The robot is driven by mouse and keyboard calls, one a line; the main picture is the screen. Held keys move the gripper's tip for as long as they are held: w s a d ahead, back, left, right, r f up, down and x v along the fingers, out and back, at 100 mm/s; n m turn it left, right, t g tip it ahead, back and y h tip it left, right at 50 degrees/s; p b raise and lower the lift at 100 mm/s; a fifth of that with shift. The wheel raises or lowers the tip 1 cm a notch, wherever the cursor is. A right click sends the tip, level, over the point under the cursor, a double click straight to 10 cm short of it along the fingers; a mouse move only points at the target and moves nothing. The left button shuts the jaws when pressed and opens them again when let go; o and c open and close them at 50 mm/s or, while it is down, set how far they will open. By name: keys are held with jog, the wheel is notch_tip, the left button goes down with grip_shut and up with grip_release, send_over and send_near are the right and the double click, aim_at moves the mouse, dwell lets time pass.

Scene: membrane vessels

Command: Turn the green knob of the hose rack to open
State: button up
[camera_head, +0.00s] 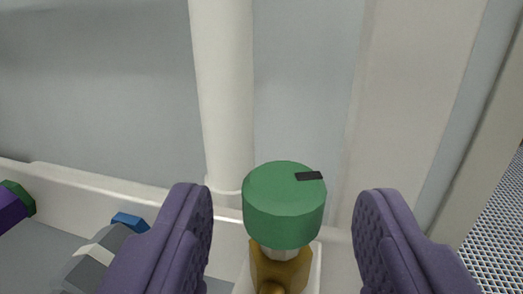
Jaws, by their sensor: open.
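The green knob (284,212) is a short upright cylinder with a black mark on its top, at the right side of the top face. It sits on a brass-coloured valve body (281,268), with a pale collar between them. My gripper (284,215) is open, with one purple padded finger on each side of the knob. Visible gaps separate both fingers from the knob in this view. Whether the fingertips are level with it in depth I cannot tell. The lower part of the valve is cut off by the frame edge.
A white vertical pipe (223,90) rises behind the knob, before a pale wall. A white ledge (110,190) runs along the left. A grey faceted fitting (90,258), a blue piece (130,222) and a purple-and-green part (14,206) lie lower left. Perforated mesh (500,225) is at right.

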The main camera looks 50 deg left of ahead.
aim_at(295, 240)
jog(key=shift+x, duration=1.5)
jog(key=c, duration=0.9)
jog(key=shift+w+d+f+n+g+y+b, duration=0.15)
jog(key=shift+n+g+y+b, duration=0.3)
jog(key=shift+b, duration=0.3)
jog(key=shift+n+g+y+b, duration=0.25)
jog(key=shift+g+b, duration=0.1)
jog(key=shift+g, duration=0.1)
jog(key=o, duration=0.9)
